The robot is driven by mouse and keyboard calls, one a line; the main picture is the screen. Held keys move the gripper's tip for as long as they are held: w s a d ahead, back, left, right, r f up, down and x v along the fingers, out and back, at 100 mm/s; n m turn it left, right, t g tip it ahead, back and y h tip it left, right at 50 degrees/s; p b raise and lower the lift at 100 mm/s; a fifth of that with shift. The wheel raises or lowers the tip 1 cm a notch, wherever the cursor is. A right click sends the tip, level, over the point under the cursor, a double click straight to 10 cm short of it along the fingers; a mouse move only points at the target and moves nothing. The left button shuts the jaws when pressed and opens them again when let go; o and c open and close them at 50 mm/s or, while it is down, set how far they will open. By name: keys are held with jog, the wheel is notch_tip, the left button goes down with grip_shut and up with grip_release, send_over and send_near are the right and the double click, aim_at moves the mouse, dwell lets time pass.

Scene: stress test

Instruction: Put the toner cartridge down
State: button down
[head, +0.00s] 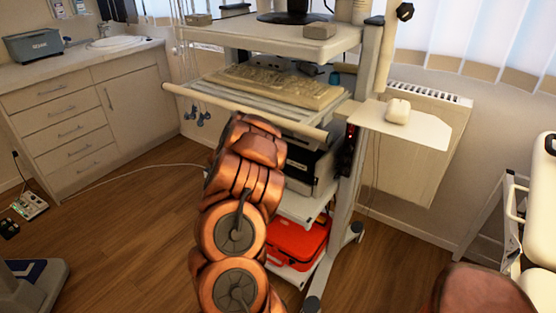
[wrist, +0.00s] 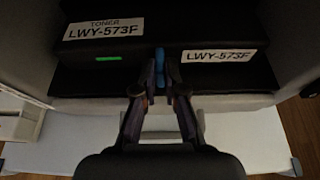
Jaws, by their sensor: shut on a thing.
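In the wrist view a black toner cartridge (wrist: 205,22) fills the top of the picture, with a white "TONER LWY-573F" label and a small green strip. A second "LWY-573F" label shows on the black face to the right; I cannot tell whether that is the same body. My gripper (wrist: 160,65) is shut on a narrow blue part at the middle of the black front. A pale surround lies close on both sides and below. In the head view my orange arm reaches toward the cart and hides my gripper and the cartridge.
A black and light machine (head: 312,165) sits on the cart's middle shelf, with a red case (head: 297,243) below. A keyboard (head: 277,88) lies above. A side shelf (head: 430,125) holds a white mouse (head: 398,111). Wood floor (head: 130,225) is open at left; a cable crosses it.

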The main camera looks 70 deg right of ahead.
jog(key=shift+s+d+r, duration=0.1)
jog(key=shift+s+d, duration=0.05)
jog(key=shift+d, duration=0.25)
jog(key=shift+s+d+r, duration=0.1)
jog(key=shift+d, duration=0.3)
jog(key=shift+d+f, duration=0.1)
jog(key=shift+d, duration=0.1)
jog(key=shift+a+f, duration=0.1)
jog(key=shift+f, duration=0.2)
jog(key=shift+f, duration=0.15)
jog(key=c, duration=1.2)
grip_release()
jog(key=shift+c, duration=0.2)
jog(key=shift+r, duration=0.25)
jog(key=shift+w+a, duration=0.15)
jog(key=shift+a, duration=0.2)
jog(key=v, duration=1.1)
jog(key=shift+b, duration=0.4)
